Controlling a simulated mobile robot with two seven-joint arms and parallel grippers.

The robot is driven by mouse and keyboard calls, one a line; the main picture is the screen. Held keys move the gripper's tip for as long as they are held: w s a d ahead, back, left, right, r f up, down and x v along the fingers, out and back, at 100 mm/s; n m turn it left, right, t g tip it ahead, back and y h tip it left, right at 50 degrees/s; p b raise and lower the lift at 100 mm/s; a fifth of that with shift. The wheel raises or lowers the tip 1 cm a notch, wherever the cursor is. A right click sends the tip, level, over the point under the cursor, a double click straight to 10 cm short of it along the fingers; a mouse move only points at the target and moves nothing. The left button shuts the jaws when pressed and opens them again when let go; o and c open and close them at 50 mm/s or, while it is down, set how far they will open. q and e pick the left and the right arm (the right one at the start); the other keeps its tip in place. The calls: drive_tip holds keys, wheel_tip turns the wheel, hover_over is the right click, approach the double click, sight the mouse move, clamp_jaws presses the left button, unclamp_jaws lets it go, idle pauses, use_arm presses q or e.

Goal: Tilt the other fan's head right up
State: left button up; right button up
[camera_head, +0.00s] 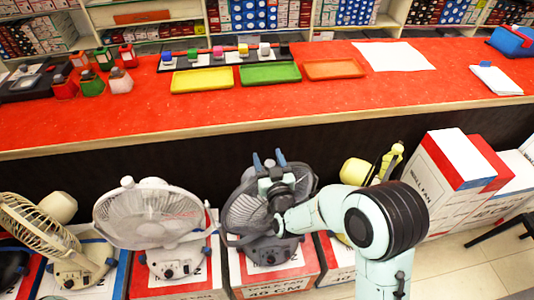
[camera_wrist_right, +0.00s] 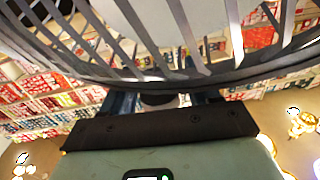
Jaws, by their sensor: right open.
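A dark grey fan (camera_head: 238,213) stands on a box in the middle of the row in the head view, partly hidden by my right arm. My right gripper (camera_head: 269,158) is at its head, with two blue fingertips apart above the cage. In the right wrist view the fan's grille (camera_wrist_right: 150,72) crosses the top of the picture, close to the gripper (camera_wrist_right: 160,101). The fingers are partly hidden there, and I cannot tell whether they touch the cage. A white fan (camera_head: 140,218) stands to the left with its head tilted upward. My left gripper is not in view.
A beige fan (camera_head: 35,225) stands at the far left, and a yellow fan (camera_head: 354,171) is partly hidden behind my right arm. Wall-fan boxes (camera_head: 440,185) stand at the right. A red counter (camera_head: 190,117) with coloured trays runs behind the fans.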

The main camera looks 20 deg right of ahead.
clamp_jaws()
drive_tip(key=shift+w+r, duration=0.1)
use_arm(q)
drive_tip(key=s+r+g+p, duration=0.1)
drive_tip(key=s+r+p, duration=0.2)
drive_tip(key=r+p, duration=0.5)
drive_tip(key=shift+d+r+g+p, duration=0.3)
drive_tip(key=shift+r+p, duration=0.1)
drive_tip(key=shift+p, duration=0.6)
use_arm(e)
drive_tip(key=w+f+n+g, duration=0.1)
drive_tip(key=w+f+g, duration=0.2)
drive_tip(key=w, duration=0.6)
drive_tip(key=shift+a+f+g+y, duration=0.3)
drive_tip(key=shift+a+g+y, duration=0.15)
drive_tip(key=shift+g, duration=0.85)
